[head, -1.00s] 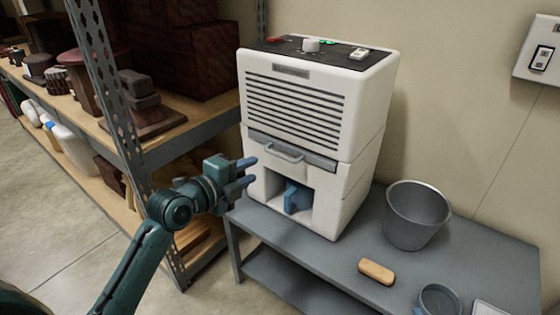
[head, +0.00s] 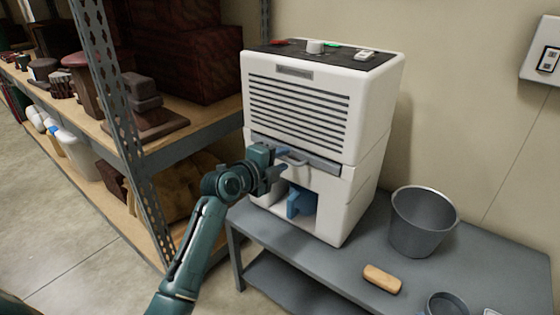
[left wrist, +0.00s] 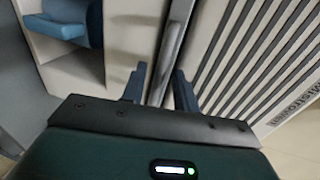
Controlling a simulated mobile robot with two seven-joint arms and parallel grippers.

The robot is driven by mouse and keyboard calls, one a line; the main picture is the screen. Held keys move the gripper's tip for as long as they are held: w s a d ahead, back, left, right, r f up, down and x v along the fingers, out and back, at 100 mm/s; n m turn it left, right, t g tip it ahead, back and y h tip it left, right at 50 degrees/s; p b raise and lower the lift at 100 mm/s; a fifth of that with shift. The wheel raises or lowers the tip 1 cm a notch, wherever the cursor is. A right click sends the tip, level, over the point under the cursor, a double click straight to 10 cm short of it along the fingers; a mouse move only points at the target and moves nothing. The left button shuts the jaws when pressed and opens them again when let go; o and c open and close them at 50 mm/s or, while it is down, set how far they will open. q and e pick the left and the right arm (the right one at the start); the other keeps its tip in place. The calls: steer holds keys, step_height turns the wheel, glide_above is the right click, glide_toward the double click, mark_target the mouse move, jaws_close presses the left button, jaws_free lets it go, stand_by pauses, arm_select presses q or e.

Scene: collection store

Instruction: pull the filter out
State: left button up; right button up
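The filter (head: 325,163) is a grey strip with a bar handle (head: 297,160), set in the front of a white dehumidifier (head: 368,140) under its slatted grille. It looks flush with the housing. My left gripper (head: 280,165) is at the left part of the handle and hides some of it. In the left wrist view its two blue fingers (left wrist: 159,86) stand apart, with the grey filter front (left wrist: 176,35) running between and beyond them. I cannot tell whether they touch the handle. My right gripper is not in view.
The dehumidifier stands on a grey table (head: 345,262). A blue part (head: 300,201) sits in its lower recess. A grey bucket (head: 422,222) and a tan block (head: 382,279) are on the right. A shelf rack post (head: 120,110) stands close to the left.

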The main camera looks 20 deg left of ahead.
arm_select(q)
jaws_close()
stand_by(0.3)
